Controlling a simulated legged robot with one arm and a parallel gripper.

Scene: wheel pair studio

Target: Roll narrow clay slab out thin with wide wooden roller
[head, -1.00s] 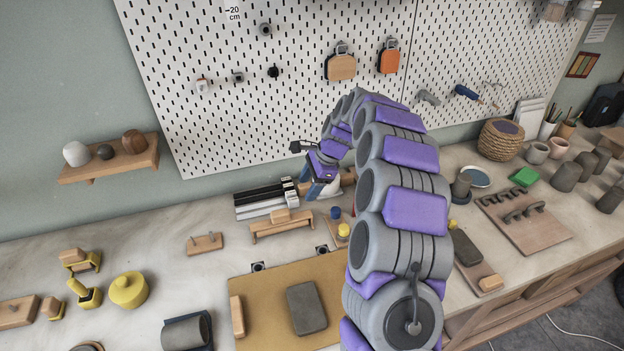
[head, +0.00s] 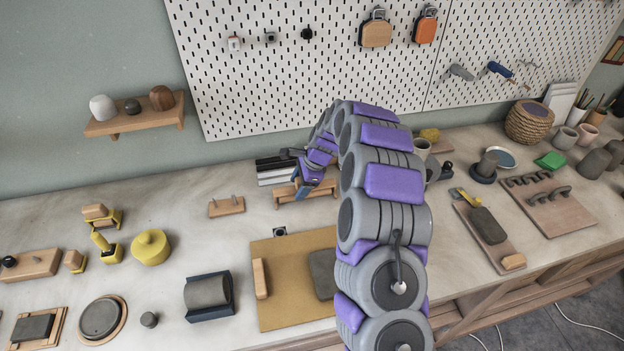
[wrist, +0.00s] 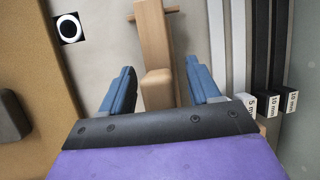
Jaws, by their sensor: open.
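A dark grey clay slab (head: 322,275) lies on the tan board (head: 285,312), partly hidden by my arm. It shows at the left edge of the wrist view (wrist: 12,122). My gripper (wrist: 160,72) is open above the bench. In the wrist view its blue fingers stand either side of a pale wooden block (wrist: 157,90) on a long wooden bar (wrist: 152,40), with gaps on both sides. In the head view this wooden piece (head: 289,193) stands behind the tan board, partly behind my gripper. I cannot tell for certain whether it is the roller.
Labelled thickness strips (wrist: 240,45) lie right of the fingers in the wrist view. A grey cylinder (head: 208,291) rests in a blue cradle left of the board. A wooden peg block (head: 226,206) stands further back. Another dark slab (head: 488,226) lies on a plank at right.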

